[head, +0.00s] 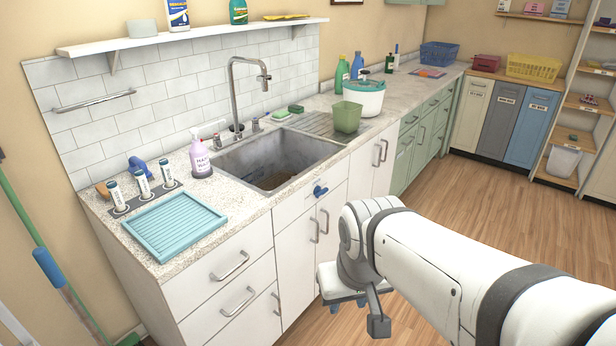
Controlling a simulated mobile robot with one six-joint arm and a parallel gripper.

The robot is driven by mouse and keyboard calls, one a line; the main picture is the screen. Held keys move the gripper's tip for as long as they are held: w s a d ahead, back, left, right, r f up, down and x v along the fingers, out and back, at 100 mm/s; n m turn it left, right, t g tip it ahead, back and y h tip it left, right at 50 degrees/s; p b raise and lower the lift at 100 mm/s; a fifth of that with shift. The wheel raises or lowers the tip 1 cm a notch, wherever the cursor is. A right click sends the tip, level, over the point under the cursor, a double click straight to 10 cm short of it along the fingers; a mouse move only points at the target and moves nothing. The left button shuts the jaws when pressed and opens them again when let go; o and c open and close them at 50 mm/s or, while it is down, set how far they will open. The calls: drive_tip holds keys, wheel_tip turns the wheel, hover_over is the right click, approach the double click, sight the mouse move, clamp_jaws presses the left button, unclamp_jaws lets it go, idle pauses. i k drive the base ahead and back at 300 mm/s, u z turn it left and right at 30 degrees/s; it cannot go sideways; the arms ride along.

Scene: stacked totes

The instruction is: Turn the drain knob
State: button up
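The drain knob (320,190) is a small blue knob on the white front panel below the sink (275,160). It shows in the head view, left of my arm. My gripper (347,304) is at the end of the white arm, lower in the picture than the knob and to its right. It is apart from the knob. Small blue parts show under the gripper's white body, but most of the fingers are hidden. I cannot tell whether they are open or shut.
Cabinet handles (325,220) stick out below the knob. A teal drying tray (174,222) and a soap bottle (200,155) stand on the counter left of the sink. A green bin (347,117) stands right of it. The wooden floor (470,220) is clear at the right.

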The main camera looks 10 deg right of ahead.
sight(318, 194)
drive_tip(key=u, duration=0.15)
drive_tip(key=i, duration=0.9)
drive_tip(key=z, duration=0.05)
